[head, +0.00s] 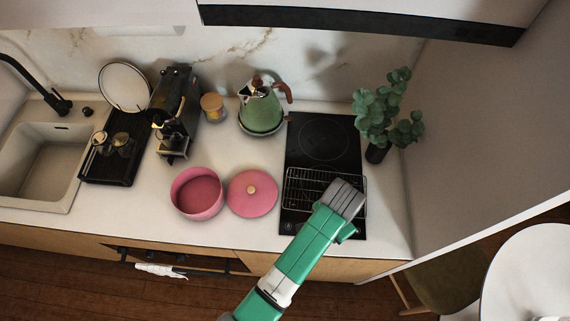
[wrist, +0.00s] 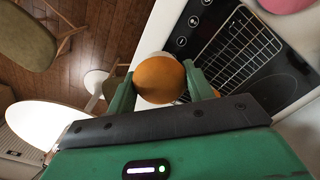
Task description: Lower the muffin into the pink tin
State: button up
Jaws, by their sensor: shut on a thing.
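The muffin (wrist: 159,79) shows an orange-brown rounded top in the wrist view, between the two green fingers of my gripper (wrist: 160,86). My gripper is shut on it. In the head view my gripper (head: 343,200) is over the front of the black hob, and the muffin is hidden behind it. The pink tin (head: 197,211) stands open and looks empty on the counter, well to the left of my gripper. Its round pink lid (head: 252,194) with a light knob lies beside it on the right, between tin and hob.
A wire rack (head: 300,184) lies on the hob (head: 323,135). A green kettle (head: 262,109), a lidded jar (head: 213,107) and a coffee machine (head: 177,110) stand behind the tin. A plant (head: 387,115) stands right of the hob. A black dish rack (head: 117,150) is at the left.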

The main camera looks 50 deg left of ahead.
jog(key=s+a+r+p, duration=0.1)
jog(key=s+a+p, duration=0.1)
jog(key=s+a, duration=0.65)
jog(key=s+a+p, duration=0.1)
jog(key=s+a, duration=0.4)
jog(key=a, duration=0.6)
jog(key=b, duration=0.8)
send_over(190, 197)
jog(key=shift+a+f, duration=0.1)
jog(key=shift+f, duration=1.1)
jog(key=shift+w, duration=0.1)
jog(key=shift+f+b, duration=2.25)
jog(key=shift+f, duration=1.2)
jog(key=shift+f+b, duration=0.7)
jog(key=shift+f, duration=0.25)
jog(key=o, duration=1.1)
notch_tip(190, 197, up, 8)
jog(key=shift+f+p, duration=0.1)
jog(key=shift+p, duration=0.2)
